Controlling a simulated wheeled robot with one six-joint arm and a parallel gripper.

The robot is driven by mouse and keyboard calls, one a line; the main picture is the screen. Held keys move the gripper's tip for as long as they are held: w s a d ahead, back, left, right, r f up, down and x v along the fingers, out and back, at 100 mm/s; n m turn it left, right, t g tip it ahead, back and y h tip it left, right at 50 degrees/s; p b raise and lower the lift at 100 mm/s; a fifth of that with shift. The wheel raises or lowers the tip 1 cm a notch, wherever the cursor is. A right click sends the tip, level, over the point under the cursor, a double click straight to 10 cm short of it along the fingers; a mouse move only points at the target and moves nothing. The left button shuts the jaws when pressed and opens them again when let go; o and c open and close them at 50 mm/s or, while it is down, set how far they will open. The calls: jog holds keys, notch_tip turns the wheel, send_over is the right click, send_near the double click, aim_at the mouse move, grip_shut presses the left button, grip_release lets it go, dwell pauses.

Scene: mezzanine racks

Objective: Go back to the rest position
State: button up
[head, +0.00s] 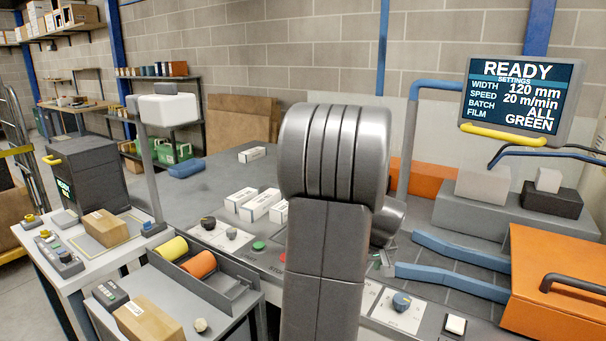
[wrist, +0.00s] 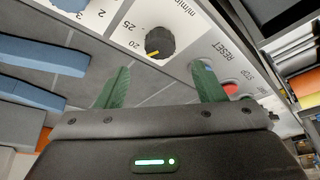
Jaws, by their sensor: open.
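My gripper (wrist: 160,80) shows in the wrist view as two green fingers spread apart, with nothing between them. It is over the control panel (wrist: 183,62), in front of a black knob (wrist: 159,42) whose yellow pointer is near the 20 mark. I cannot tell whether a finger touches the panel. A red stop button (wrist: 230,87) is beside the right finger, near the RESET label. In the head view my arm hides most of the gripper. The screen (head: 516,95) reads READY, 120 mm, 20 m/min, ALL, GREEN.
Blue guide rails (head: 455,250) and an orange cover (head: 560,285) lie to the right. White boxes (head: 262,204) stand on the grey machine top. A side table with a cardboard box (head: 104,227), and a tray with yellow and orange rolls (head: 199,264), are at left.

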jog(key=x, duration=0.7)
jog(key=shift+f, duration=0.35)
jog(key=shift+r, duration=0.15)
jog(key=a+v, duration=0.1)
jog(key=v, duration=1.3)
jog(key=x, duration=0.9)
jog(key=d+x, duration=0.1)
jog(key=x, duration=0.4)
jog(key=shift+w+a+p, duration=0.1)
jog(key=shift+p, duration=0.8)
jog(key=shift+r+m+p, duration=0.1)
jog(key=shift+m+p, duration=0.6)
jog(key=shift+a+m+h+p, duration=0.1)
jog(key=shift+m+h+p, duration=0.65)
jog(key=shift+m, duration=0.35)
jog(key=shift+f+m, duration=0.3)
jog(key=shift+m, duration=0.2)
jog(key=shift+m+h+b, duration=0.35)
jog(key=shift+m+b, duration=0.3)
jog(key=shift+m, duration=0.05)
